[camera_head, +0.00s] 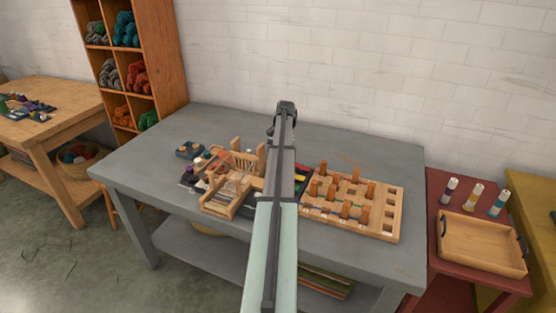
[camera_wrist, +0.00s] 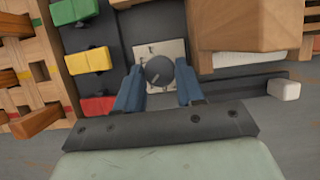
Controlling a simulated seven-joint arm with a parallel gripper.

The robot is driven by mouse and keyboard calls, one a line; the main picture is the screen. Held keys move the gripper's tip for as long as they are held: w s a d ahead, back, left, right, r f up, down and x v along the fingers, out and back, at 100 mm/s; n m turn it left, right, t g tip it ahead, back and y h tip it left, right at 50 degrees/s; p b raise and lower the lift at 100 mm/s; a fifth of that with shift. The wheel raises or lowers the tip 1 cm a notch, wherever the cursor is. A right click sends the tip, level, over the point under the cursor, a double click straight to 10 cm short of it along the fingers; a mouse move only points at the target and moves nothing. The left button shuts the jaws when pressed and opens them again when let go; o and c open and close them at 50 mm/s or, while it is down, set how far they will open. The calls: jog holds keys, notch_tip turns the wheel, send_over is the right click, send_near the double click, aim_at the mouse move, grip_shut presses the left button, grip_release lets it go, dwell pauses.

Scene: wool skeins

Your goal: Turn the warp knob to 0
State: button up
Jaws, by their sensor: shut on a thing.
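The warp knob (camera_wrist: 157,69) is a dark round knob on a pale square plate (camera_wrist: 146,50) with small marks, in the middle of the wrist view. A faint light line on the knob slants toward the lower left. The marks are too small to read. My gripper (camera_wrist: 160,80) has its two blue fingers on either side of the knob and is shut on it. In the head view my own arm hides the knob and the fingertips.
Green, yellow and red blocks (camera_wrist: 90,60) stand left of the plate. A large wooden part (camera_wrist: 245,25) is close on its right, with a white-ended bar (camera_wrist: 284,89) below. On the grey table (camera_head: 160,140), a pegged wooden board (camera_head: 392,213) stands right of my arm and a small loom (camera_head: 222,204) left.

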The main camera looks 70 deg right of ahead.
jog(key=o, duration=1)
jog(key=shift+r, duration=0.1)
jog(key=shift+d+r, duration=0.3)
jog(key=shift+r, duration=0.1)
jog(key=shift+v, duration=1.1)
jog(key=d, duration=1.1)
jog(key=shift+d+f, duration=0.1)
jog(key=shift+d, duration=0.25)
